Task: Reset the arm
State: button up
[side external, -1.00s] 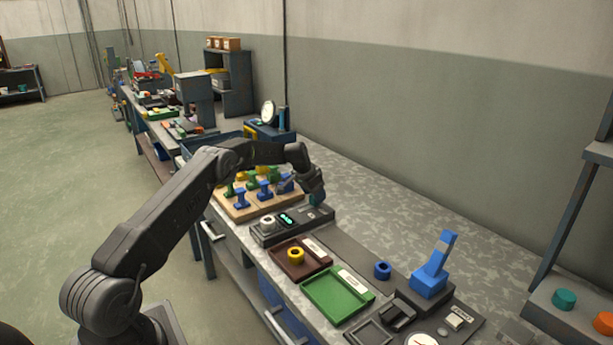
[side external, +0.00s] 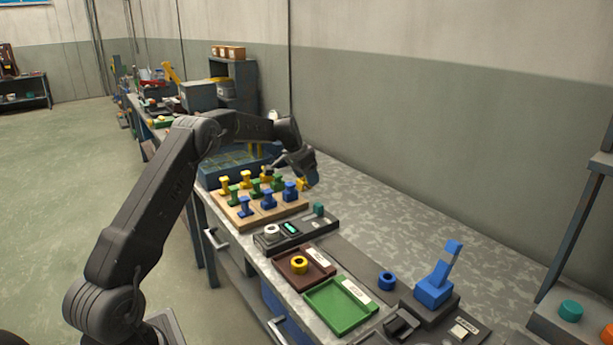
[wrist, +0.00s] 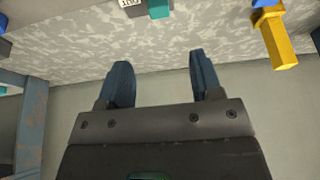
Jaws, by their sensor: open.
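My gripper (wrist: 158,80) is open in the wrist view, with its two dark blue fingers apart and nothing between them. In the side external view my gripper (side external: 288,165) is raised by the far right corner of the wooden board (side external: 240,222). The board holds yellow, green and blue pegs in rows. A yellow peg (wrist: 277,45) and a teal block (wrist: 158,8) show at the top of the wrist view, clear of the fingers. The teal block (side external: 318,209) also shows in the side external view beside the board.
In front of the board are a dark fixture (side external: 284,242) with a white ring, a brown tray (side external: 285,275) with a yellow ring and a green tray (side external: 335,318). A blue ring (side external: 387,281) and a blue lever block (side external: 434,290) stand at right.

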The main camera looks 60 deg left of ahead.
jog(key=s+d+r, duration=0.7)
jog(key=d+r, duration=0.1)
jog(key=d, duration=0.4)
jog(key=s+d+r, duration=0.7)
jog(key=d+r, duration=0.1)
jog(key=d, duration=0.3)
jog(key=s+d+f, duration=0.1)
jog(key=s+d, duration=0.2)
jog(key=s, duration=0.4)
jog(key=s+d+f, duration=0.1)
jog(key=s+d, duration=0.3)
jog(key=s, duration=0.4)
jog(key=s+d+f+t, duration=0.1)
jog(key=s+d, duration=0.3)
jog(key=s, duration=0.3)
jog(key=shift+s+f, duration=0.35)
jog(key=shift+s, duration=0.05)
